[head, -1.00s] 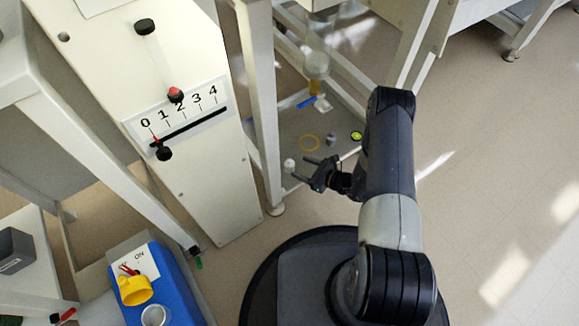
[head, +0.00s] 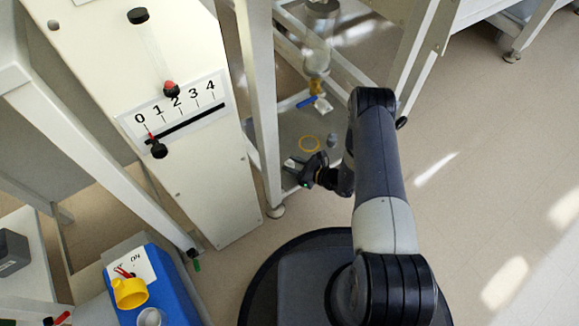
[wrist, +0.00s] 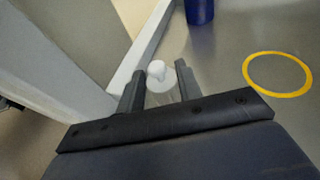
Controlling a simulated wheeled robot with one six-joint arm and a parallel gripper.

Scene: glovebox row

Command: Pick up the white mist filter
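The white mist filter (wrist: 157,69) is a small white piece with a rounded top. In the wrist view it stands between the two fingers of my gripper (wrist: 160,67), near the fingertips. There the filter is mostly hidden by the gripper.
A yellow ring (wrist: 277,74) lies flat to the right, and a dark blue cylinder (wrist: 199,10) stands beyond the filter. A white frame leg (head: 262,110) rises close to the left of my gripper. A small grey piece (head: 332,140) and a blue item (head: 306,102) are on the shelf.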

